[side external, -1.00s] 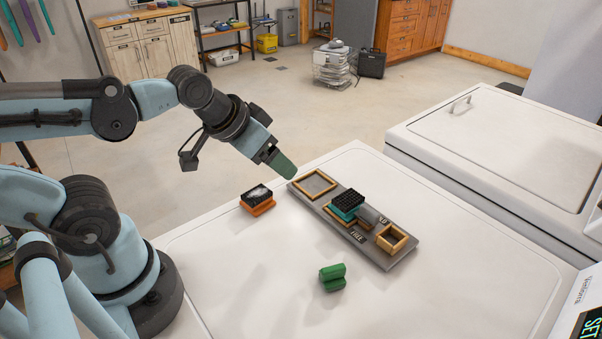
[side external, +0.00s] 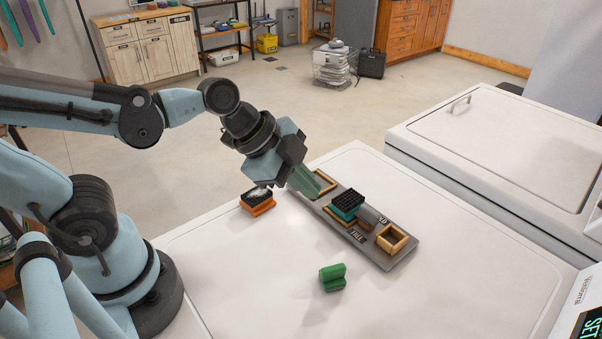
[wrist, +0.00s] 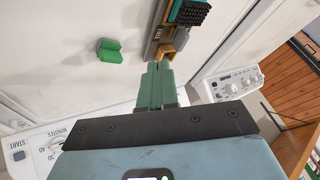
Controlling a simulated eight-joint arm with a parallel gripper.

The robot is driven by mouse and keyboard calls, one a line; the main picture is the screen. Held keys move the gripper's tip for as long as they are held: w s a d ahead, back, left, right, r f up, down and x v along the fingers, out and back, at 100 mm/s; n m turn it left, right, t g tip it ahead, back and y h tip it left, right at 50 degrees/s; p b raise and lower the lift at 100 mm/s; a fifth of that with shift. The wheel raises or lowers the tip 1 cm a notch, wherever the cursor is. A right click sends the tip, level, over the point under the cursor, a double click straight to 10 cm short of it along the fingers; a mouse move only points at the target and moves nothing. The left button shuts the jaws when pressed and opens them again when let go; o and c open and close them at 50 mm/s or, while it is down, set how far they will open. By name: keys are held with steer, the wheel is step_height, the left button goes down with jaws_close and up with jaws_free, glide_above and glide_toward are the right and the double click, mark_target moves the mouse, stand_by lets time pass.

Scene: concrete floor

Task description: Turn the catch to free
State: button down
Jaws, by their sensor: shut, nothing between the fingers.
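The grey board (side external: 403,262) lies on the white machine top, with three wooden-framed spots along it. A teal block with a black bristled top (side external: 347,203) sits on its middle spot; it also shows at the top of the wrist view (wrist: 190,12). Labels (side external: 357,236) on the board beside it include "FREE"; the other is partly hidden. I cannot make out the catch's position clearly; a grey piece (side external: 371,214) lies right of the teal block. My gripper (side external: 306,184), with green fingers, is shut and empty, above the board's far-left end. In the wrist view its fingers (wrist: 157,85) are together.
An orange block with a dark, white-flecked top (side external: 257,201) stands left of the board, close below my gripper. A green block (side external: 332,277) lies in front of the board. The front of the white top is clear. A second white machine (side external: 500,150) stands behind right.

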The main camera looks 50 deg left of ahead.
mark_target(367, 214)
steer(key=shift+d+f+m+h, duration=0.1)
steer(key=shift+d+m+h, duration=0.1)
steer(key=shift+d+m, duration=0.55)
steer(key=shift+d+m+h, duration=0.2)
steer(key=shift+d+m, duration=0.15)
steer(key=shift+m, duration=0.7)
steer(key=shift+x, duration=4.85)
steer(key=shift+w+f, duration=0.15)
steer(key=shift+f, duration=0.1)
steer(key=shift+w, duration=1.75)
